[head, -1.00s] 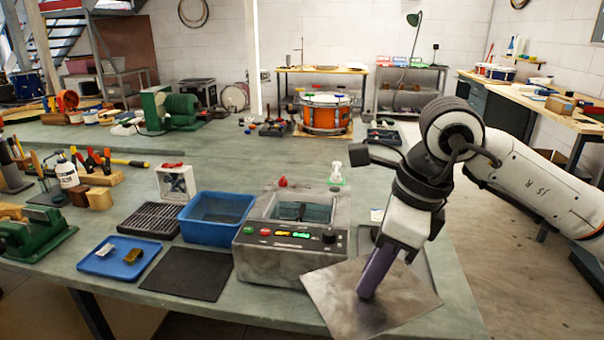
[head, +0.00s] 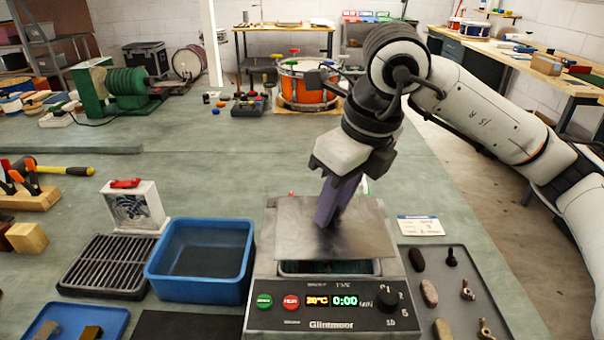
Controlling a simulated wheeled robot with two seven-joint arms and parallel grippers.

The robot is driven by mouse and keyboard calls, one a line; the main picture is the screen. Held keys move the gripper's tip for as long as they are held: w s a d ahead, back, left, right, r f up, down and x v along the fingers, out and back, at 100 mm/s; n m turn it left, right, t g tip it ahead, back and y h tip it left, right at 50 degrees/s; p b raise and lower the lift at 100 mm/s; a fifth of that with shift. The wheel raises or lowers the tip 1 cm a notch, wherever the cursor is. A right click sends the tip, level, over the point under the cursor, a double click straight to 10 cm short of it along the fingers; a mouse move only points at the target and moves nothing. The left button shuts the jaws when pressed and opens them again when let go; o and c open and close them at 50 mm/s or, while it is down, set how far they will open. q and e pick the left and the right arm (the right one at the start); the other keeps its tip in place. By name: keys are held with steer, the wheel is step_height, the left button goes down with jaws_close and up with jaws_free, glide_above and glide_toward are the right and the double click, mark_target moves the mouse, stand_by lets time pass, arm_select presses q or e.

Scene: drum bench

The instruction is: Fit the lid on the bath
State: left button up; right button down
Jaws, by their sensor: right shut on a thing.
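The lid (head: 290,238) is a flat grey metal plate in the head view. My right gripper (head: 325,216) has purple fingers and is shut on the lid near its middle; the fingers hide the part they grip. The lid lies over the top of the bath (head: 268,320), a grey metal box with a front panel reading 20°C and 0:00. A strip of the bath's opening (head: 330,268) shows below the lid's front edge. I cannot tell whether the lid touches the rim. My left gripper is not in view.
A blue tub (head: 205,285) stands close left of the bath, with a black slotted rack (head: 108,265) beyond it. A dark tray (head: 455,270) with several small parts lies right of the bath. The bench behind is mostly clear.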

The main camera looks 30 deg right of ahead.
steer(key=shift+w, duration=0.25)
steer(key=shift+s+f+b, duration=0.3)
steer(key=shift+f, duration=0.2)
step_height(320, 180, down, 2)
steer(key=shift+f+b, duration=0.2)
steer(key=shift+b, duration=1)
steer(key=shift+f, duration=0.2)
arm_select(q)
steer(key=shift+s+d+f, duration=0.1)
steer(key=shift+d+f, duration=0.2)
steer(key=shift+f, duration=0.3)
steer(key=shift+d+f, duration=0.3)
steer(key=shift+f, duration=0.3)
arm_select(e)
steer(key=shift+w, duration=0.1)
arm_select(q)
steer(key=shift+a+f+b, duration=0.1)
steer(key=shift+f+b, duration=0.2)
steer(key=shift+b, duration=0.1)
arm_select(e)
steer(key=shift+f, duration=0.25)
